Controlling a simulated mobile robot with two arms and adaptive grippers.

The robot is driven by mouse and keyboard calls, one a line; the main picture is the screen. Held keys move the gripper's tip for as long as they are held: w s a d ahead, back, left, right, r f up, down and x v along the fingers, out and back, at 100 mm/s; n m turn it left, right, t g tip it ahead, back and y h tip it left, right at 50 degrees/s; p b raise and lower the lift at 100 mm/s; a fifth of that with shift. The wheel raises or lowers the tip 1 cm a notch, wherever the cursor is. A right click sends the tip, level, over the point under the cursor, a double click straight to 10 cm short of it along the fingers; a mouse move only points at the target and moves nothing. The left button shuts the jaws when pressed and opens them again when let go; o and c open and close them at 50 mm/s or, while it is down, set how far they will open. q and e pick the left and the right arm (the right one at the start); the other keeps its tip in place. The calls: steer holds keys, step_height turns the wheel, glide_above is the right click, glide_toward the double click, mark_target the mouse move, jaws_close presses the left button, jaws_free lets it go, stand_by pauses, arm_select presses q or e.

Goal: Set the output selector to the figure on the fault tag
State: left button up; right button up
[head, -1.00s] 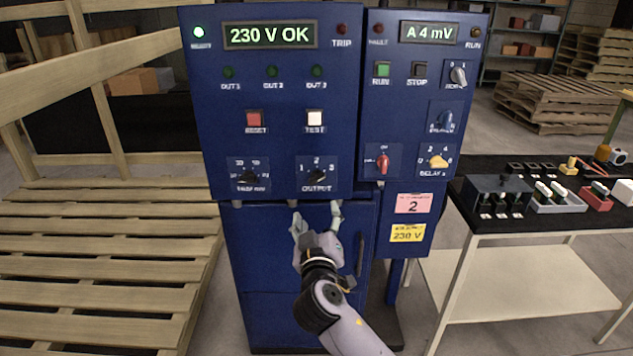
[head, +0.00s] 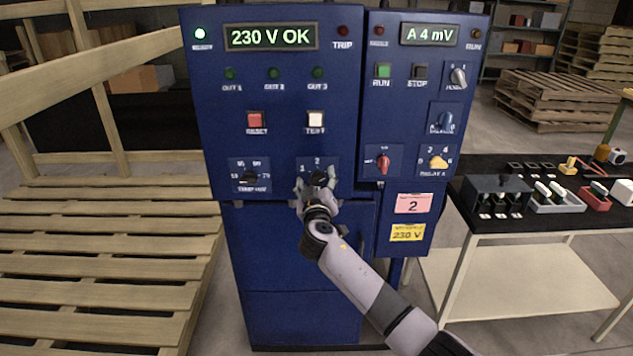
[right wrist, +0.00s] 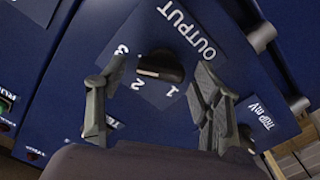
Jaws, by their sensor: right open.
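The pink fault tag (head: 413,204) on the lower right of the blue cabinet reads 2. The output selector (head: 318,178) is a dark knob with positions 1, 2 and 3, partly covered by my gripper in the head view. My right gripper (head: 316,185) is open in front of it. In the right wrist view the knob (right wrist: 165,66) lies between the two spread fingers, with a gap on each side. A pale mark on the knob faces the side of 2 and 3; I cannot tell exactly which figure it points at. My left gripper is out of view.
The trip mV knob (head: 250,178) is left of the selector, and a red knob (head: 383,163) is to the right. The white test button (head: 315,119) is above. A yellow 230 V label (head: 407,233) is under the tag. A black-topped table (head: 480,224) stands at right.

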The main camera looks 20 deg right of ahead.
steer(key=shift+w, duration=0.1)
steer(key=shift+c, duration=0.2)
steer(key=c, duration=1.1)
